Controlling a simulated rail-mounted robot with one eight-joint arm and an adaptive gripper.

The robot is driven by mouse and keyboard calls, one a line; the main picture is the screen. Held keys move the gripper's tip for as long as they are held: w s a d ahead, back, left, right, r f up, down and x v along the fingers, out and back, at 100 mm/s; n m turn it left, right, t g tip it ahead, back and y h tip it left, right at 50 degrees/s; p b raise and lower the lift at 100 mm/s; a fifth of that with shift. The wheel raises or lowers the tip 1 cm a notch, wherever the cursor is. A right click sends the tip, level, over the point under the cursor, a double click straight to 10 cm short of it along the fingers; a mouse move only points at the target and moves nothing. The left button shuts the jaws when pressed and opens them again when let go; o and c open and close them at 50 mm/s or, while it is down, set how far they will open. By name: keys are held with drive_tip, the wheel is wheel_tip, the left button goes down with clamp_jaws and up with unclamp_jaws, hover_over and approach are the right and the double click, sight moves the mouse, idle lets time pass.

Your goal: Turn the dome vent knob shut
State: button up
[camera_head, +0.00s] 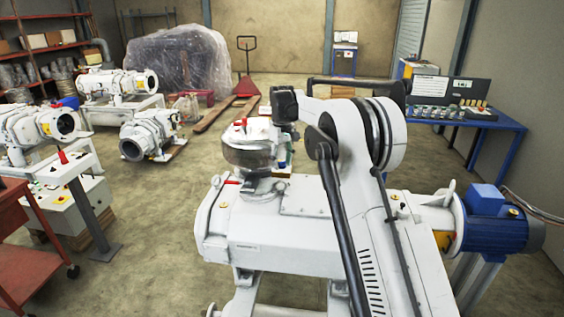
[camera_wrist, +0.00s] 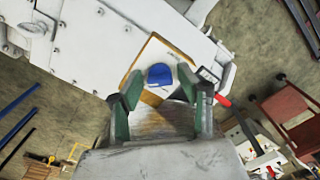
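A shiny metal dome (camera_head: 248,152) stands on the left end of the white pump body (camera_head: 285,235) in the head view. A small red knob-like part (camera_head: 240,122) shows on its pale top. Whether it is the vent knob, and which way it is turned, I cannot tell. My gripper is open in the wrist view (camera_wrist: 163,102), its two green-padded fingers wide apart. No held object shows between them. In the head view my gripper is mostly hidden near the dome. I cannot tell whether it touches anything.
In the wrist view, a blue object (camera_wrist: 159,74) lies beyond the fingertips, and a red handle (camera_wrist: 222,100) is to the right. A blue motor (camera_head: 497,222) is at the pump's right end. A blue workbench (camera_head: 492,120) and red cart (camera_head: 28,250) flank the floor.

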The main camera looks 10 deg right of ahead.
clamp_jaws()
drive_tip(key=shift+n, duration=0.3)
drive_tip(key=shift+f+n+b, duration=0.1)
drive_tip(key=shift+n+b, duration=0.7)
drive_tip(key=shift+n, duration=0.1)
drive_tip(key=n+b, duration=0.1)
drive_tip(key=n, duration=0.2)
drive_tip(key=shift+b, duration=0.4)
drive_tip(key=n+b, duration=0.2)
drive_tip(key=n, duration=1)
drive_tip(key=shift+b, duration=0.4)
drive_tip(key=shift+n, duration=0.4)
